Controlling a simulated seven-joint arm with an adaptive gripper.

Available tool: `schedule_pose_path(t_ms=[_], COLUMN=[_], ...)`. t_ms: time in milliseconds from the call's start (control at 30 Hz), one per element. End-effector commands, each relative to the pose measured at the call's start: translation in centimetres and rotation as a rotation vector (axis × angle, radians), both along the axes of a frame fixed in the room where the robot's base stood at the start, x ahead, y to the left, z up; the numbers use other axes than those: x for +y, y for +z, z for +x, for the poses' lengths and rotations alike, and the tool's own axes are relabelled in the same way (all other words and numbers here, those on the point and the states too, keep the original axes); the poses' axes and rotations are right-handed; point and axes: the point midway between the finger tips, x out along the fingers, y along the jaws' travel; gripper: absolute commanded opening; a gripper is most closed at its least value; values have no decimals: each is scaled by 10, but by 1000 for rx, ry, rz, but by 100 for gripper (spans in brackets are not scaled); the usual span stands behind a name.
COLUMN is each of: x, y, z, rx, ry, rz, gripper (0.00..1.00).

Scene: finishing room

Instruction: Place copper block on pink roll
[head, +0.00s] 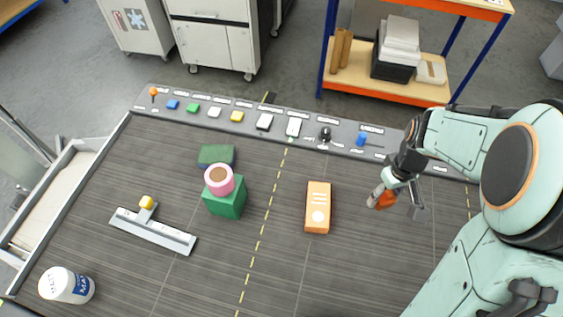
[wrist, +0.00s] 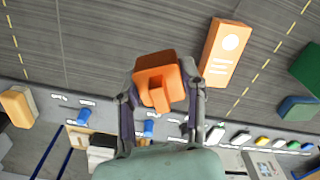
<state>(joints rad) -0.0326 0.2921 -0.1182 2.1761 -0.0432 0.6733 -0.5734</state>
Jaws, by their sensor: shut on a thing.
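The copper block (wrist: 157,68), orange-brown with a raised part on it, sits between the fingers of my gripper (wrist: 162,100) in the wrist view. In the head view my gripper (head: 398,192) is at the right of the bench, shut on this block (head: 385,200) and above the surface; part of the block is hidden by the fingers. The pink roll (head: 212,185), a ring with a brown centre, stands upright on a green block (head: 225,205) left of the middle. My gripper is well to its right. The roll is not visible in the wrist view.
An orange box (head: 318,205) lies between my gripper and the roll. A dark green block (head: 217,155) is behind the roll. A wide scraper (head: 160,233) and a white tub (head: 66,286) are at the left. A strip of switches (head: 215,112) runs along the back.

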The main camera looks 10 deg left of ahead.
Motion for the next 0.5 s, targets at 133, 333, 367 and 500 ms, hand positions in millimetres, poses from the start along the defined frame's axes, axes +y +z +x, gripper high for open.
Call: schedule_pose_path(t_ms=[133, 333, 367, 500], x=[51, 141, 154, 202], y=[35, 93, 101, 128], z=[-7, -42, -49, -80], rx=[-8, -9, -9, -5], ry=[240, 636, 689, 887], rz=[1, 2, 2, 2], gripper=[0, 0, 0, 0])
